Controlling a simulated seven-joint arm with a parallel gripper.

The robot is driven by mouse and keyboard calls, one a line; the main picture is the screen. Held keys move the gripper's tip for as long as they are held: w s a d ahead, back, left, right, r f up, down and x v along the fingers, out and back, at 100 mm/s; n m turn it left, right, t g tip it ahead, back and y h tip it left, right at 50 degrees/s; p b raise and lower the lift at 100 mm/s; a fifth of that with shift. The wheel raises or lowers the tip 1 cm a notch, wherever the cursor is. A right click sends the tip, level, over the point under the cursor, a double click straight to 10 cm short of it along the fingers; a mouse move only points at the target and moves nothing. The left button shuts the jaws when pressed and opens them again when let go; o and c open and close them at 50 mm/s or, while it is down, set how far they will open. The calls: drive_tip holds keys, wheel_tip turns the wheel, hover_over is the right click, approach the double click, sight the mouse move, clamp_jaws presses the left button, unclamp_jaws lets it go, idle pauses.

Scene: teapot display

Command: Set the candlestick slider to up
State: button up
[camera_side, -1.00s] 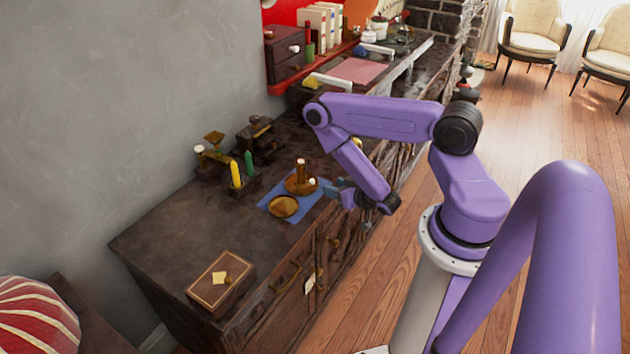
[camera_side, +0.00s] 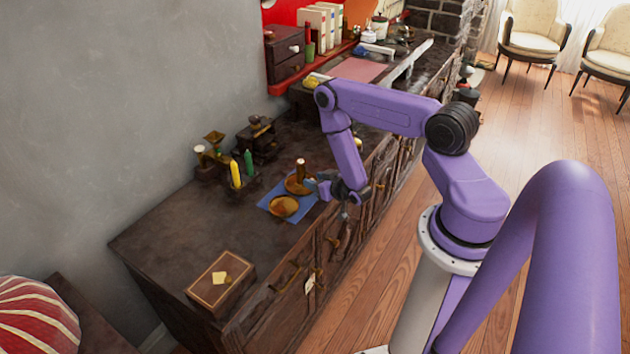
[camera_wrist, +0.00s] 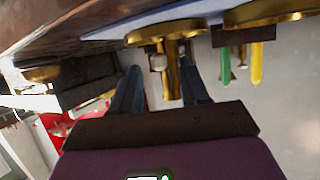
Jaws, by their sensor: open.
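The brass candlestick (camera_side: 300,172) stands upright on a blue mat (camera_side: 268,207) near the counter's front edge. In the wrist view the scene is upside down, and the candlestick (camera_wrist: 172,72) hangs from its round dish. A small pale knob (camera_wrist: 158,62) shows beside its stem and may be the slider; its height setting cannot be told. My gripper (camera_side: 312,186) is open just right of the candlestick, low near its dish. In the wrist view my gripper's fingers (camera_wrist: 160,68) appear either side of the stem; whether they touch it cannot be told.
A second brass dish (camera_side: 284,207) lies in front on the mat. Yellow (camera_side: 236,174) and green (camera_side: 249,163) candles stand behind to the left, with a dark grinder (camera_side: 258,138) farther back. A wooden box (camera_side: 221,284) sits at the near end; the counter between is clear.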

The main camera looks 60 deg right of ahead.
drive_tip(key=shift+w+d+f, duration=0.15)
drive_tip(key=shift+w+f, duration=0.05)
drive_tip(key=shift+w, duration=0.25)
clamp_jaws()
drive_tip(key=shift+r, duration=2)
unclamp_jaws()
drive_tip(key=shift+s, duration=0.1)
